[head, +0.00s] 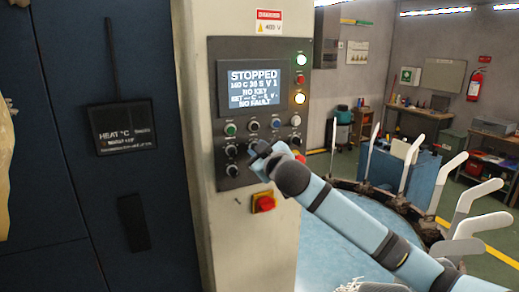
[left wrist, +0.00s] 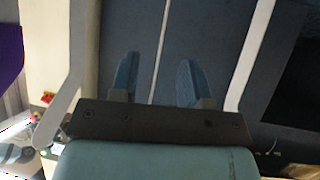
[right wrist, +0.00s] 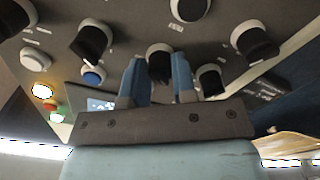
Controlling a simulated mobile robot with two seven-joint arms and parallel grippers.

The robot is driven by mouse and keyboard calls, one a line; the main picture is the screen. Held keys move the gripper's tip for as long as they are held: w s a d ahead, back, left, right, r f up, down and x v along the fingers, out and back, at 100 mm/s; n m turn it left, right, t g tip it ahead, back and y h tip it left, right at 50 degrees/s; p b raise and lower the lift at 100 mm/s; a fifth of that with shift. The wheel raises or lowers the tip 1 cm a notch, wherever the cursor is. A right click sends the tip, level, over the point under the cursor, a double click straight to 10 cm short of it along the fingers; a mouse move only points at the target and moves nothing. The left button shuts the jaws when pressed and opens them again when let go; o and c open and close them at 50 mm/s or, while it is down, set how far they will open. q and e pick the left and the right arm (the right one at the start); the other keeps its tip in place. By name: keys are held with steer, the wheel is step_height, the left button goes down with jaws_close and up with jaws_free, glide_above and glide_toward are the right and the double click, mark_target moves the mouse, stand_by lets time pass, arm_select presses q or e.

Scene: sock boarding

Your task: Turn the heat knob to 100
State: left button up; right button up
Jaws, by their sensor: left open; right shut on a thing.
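The control panel (head: 222,60) carries a lit screen (head: 252,87) reading STOPPED, with several black knobs below it. My right gripper (head: 259,152) reaches the lower middle of the panel. In the right wrist view, my right gripper (right wrist: 158,68) is shut on a black knob (right wrist: 158,55), with one finger on each side. I cannot read that knob's label or scale, and my gripper hides most of it in the head view. My left gripper (left wrist: 157,72) is open and empty in the left wrist view, facing blue-grey panels. It is outside the head view.
A neighbouring knob (right wrist: 209,80) sits close beside my right fingers. A red emergency switch (head: 264,203) is below the panel. A HEAT °C display (head: 122,127) hangs on the dark cabinet at left. A blue round table (head: 345,235) with upright white forms stands at right.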

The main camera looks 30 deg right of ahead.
arm_select(q)
steer(key=shift+w+f, duration=0.1)
steer(key=shift+f, duration=0.05)
arm_select(e)
steer(key=shift+n, duration=0.5)
arm_select(q)
steer(key=shift+w+a+r, duration=0.1)
steer(key=shift+w+r, duration=0.15)
steer(key=shift+w, duration=0.05)
arm_select(e)
steer(key=o, duration=0.9)
arm_select(q)
steer(key=shift+s, duration=0.2)
